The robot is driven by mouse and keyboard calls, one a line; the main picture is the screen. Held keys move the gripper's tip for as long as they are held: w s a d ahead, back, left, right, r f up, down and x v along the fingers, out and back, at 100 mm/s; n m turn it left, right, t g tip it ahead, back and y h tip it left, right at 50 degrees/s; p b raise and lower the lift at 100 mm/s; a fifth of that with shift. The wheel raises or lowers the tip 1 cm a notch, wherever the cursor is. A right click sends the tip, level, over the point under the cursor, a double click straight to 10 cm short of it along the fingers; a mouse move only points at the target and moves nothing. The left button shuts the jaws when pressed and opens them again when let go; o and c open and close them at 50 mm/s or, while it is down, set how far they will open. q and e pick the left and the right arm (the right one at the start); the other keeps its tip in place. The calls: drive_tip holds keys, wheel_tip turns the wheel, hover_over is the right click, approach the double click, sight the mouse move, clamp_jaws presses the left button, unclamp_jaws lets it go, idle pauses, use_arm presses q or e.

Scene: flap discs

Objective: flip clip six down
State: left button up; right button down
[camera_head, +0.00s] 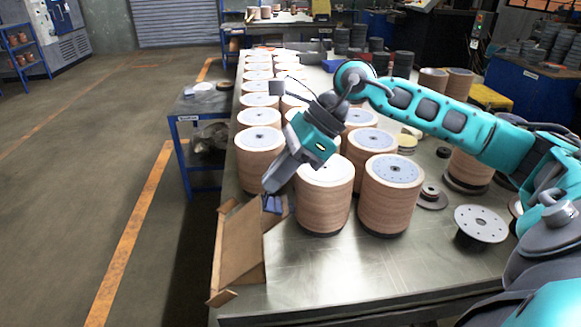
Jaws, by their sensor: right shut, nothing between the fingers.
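My right gripper (273,205) reaches down and left between the front stack and a brown open tray (240,262). It is shut and empty, its blue fingertips low at the tray's upper right corner. I cannot make out any clip or its number; the gripper and wrist hide part of the stacks behind. My left gripper is not in view.
A flanged disc (481,224) and small round parts (430,196) lie on the right of the table. A blue-framed side table (205,103) stands to the left. The table's front middle is clear.

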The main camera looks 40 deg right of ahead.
drive_tip(key=shift+w+a+f+b, duration=0.1)
drive_tip(key=shift+w+a+b, duration=0.15)
drive_tip(key=shift+a, duration=0.2)
drive_tip(key=shift+w+a+f+b, duration=0.1)
drive_tip(key=shift+w+a, duration=0.25)
drive_tip(key=shift+a, duration=0.1)
drive_tip(key=shift+w+a, duration=0.1)
drive_tip(key=shift+a, duration=0.05)
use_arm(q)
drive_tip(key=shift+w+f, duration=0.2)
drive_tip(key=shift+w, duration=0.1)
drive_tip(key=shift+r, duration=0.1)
use_arm(e)
drive_tip(key=shift+r+p, duration=0.5)
drive_tip(key=shift+r, duration=0.2)
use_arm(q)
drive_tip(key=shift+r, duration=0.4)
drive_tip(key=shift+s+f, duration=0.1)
use_arm(e)
drive_tip(key=shift+r, duration=0.1)
